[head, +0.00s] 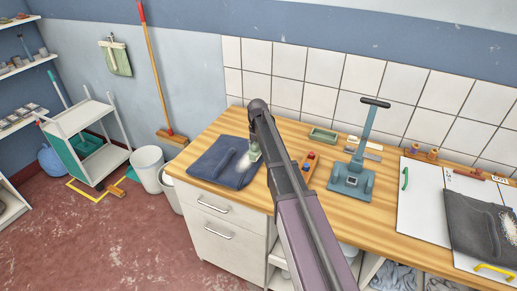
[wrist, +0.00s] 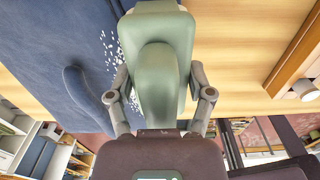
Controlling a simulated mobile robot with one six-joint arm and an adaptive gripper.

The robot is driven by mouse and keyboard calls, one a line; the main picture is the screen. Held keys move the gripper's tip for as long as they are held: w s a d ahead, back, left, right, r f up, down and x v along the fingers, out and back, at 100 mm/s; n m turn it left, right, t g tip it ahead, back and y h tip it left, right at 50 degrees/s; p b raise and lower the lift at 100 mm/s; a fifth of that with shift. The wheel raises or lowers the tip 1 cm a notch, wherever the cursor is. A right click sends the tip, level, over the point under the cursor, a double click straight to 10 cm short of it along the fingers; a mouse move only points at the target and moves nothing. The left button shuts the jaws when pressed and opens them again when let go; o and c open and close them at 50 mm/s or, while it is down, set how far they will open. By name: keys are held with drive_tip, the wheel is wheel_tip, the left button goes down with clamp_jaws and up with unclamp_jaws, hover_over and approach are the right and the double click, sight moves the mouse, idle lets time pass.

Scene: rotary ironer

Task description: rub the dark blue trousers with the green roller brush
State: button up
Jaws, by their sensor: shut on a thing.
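The dark blue trousers (head: 210,158) lie folded flat on the wooden worktop, near its left end. A patch of white lint (head: 240,167) lies on their right part; white specks also show in the wrist view (wrist: 110,48). My gripper (head: 257,140) is over the right edge of the trousers, partly hidden by my arm in the head view. In the wrist view my gripper (wrist: 160,97) is shut on the green roller brush (wrist: 157,60), which lies between both fingers. The brush is beside the lint; I cannot tell whether it touches the cloth.
A small orange-red item (head: 309,162) and a blue-grey upright device (head: 352,178) stand to the right. A green tray (head: 323,135) is behind them. A dark grey garment (head: 475,228) lies on a white board (head: 422,205) at far right. White bins stand left of the worktop.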

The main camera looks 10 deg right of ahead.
sight(251, 148)
drive_tip(key=shift+w+a, duration=0.35)
drive_tip(key=shift+a, duration=0.2)
drive_tip(key=shift+w+a, duration=0.3)
drive_tip(key=shift+a, duration=0.2)
drive_tip(key=shift+a, duration=0.1)
drive_tip(key=shift+w+a+f, duration=0.1)
drive_tip(key=shift+w+a, duration=0.35)
drive_tip(key=shift+a, duration=0.25)
drive_tip(key=shift+w+a, duration=0.4)
drive_tip(key=shift+a, duration=0.25)
drive_tip(key=shift+s+a, duration=0.6)
drive_tip(key=shift+s, duration=0.25)
drive_tip(key=shift+d, duration=0.1)
drive_tip(key=shift+s+d, duration=0.5)
drive_tip(key=shift+d, duration=0.25)
drive_tip(key=shift+s+d, duration=0.5)
drive_tip(key=shift+d, duration=0.2)
